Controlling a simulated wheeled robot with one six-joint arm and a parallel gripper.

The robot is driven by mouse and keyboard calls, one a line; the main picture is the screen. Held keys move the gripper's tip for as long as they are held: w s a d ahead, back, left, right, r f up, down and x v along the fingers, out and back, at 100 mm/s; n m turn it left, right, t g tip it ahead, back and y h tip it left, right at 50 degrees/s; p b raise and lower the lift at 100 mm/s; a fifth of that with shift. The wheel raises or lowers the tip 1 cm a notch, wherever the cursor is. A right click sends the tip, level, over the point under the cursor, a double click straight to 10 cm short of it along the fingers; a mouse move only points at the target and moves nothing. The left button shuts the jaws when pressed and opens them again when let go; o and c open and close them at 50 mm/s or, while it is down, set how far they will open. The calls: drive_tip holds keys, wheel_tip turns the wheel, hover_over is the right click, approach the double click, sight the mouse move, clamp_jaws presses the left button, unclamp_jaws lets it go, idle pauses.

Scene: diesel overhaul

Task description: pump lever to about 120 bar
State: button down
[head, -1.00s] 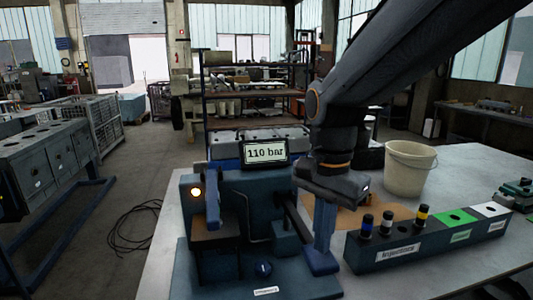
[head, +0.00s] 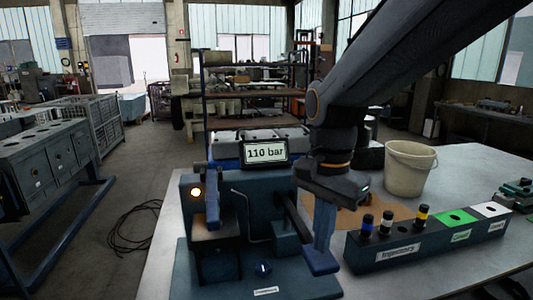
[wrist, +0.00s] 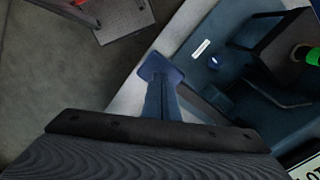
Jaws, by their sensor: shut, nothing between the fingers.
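The blue pump stand (head: 205,280) is on the bench in the head view. A dark bar that looks like the pump lever (head: 297,217) slants along the right side of the stand. My gripper (head: 321,264) points down just right of this bar, its blue fingers shut and empty. In the wrist view the shut fingertips (wrist: 161,69) are beside the stand's edge. I cannot tell whether they touch the lever.
A long rack labelled Injectors (head: 397,253) stands to the right, holding several injectors, with green and white sections. A beige bucket (head: 408,170) stands behind it. The bench top (head: 470,160) is clear at the back right. A black cable (head: 135,225) lies on the floor to the left.

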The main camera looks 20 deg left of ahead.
drive_tip(key=shift+f+b, duration=0.35)
drive_tip(key=shift+f, duration=0.55)
drive_tip(key=shift+s+d+r+p, duration=0.1)
drive_tip(key=shift+s+r+p, duration=0.1)
drive_tip(key=shift+r+p, duration=0.35)
drive_tip(key=shift+s+d+r+p, duration=0.1)
drive_tip(key=shift+s+r+p, duration=0.05)
drive_tip(key=shift+r+p, duration=0.4)
drive_tip(key=shift+f, duration=0.2)
drive_tip(key=shift+r, duration=0.1)
wheel_tip(320, 180, up, 4)
drive_tip(key=p, duration=0.4)
